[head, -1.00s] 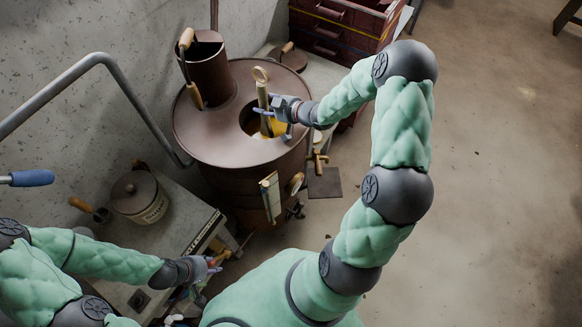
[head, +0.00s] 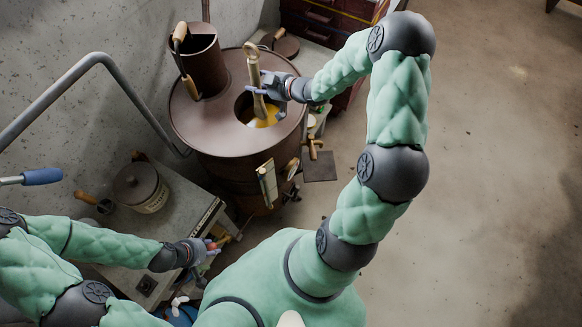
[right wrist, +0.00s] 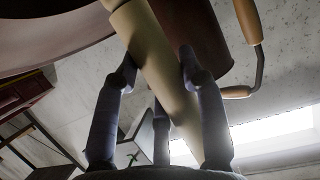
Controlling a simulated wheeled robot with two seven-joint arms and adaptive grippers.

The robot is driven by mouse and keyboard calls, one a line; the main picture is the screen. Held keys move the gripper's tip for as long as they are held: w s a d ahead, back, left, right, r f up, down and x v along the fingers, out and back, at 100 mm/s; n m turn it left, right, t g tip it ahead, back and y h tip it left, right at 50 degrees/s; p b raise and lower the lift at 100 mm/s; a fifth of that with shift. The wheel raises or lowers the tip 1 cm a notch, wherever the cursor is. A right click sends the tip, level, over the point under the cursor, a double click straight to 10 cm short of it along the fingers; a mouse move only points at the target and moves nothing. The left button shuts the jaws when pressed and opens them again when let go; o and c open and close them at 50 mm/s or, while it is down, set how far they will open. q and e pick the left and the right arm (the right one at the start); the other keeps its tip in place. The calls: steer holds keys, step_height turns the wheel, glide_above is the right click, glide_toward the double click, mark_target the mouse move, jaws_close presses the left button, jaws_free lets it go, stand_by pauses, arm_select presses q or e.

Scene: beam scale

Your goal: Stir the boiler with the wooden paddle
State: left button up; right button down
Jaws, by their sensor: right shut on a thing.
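The boiler (head: 195,130) is a brown drum with a round opening in its top, where yellow content (head: 264,119) shows. My right gripper (head: 262,88) is shut on the pale wooden paddle (head: 251,64) above this opening. The paddle stands nearly upright, its ringed end up and its lower end at the opening; I cannot tell how deep it reaches. In the right wrist view the paddle (right wrist: 150,52) runs slanted between the fingers (right wrist: 160,85). My left gripper (head: 212,247) is low at the left, by the bench; its fingers are too small to read.
A brown cylinder (head: 205,68) with a wooden-handled tool stands on the boiler's left. A lidded pot (head: 138,187) sits on the grey bench (head: 125,240). A bent grey pipe (head: 75,72) rises at left. Dark red drawers (head: 318,22) stand behind. Floor at right is clear.

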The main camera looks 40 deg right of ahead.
steer(key=shift+r+p, duration=4.9)
steer(key=shift+r, duration=1.4)
steer(key=shift+f, duration=0.1)
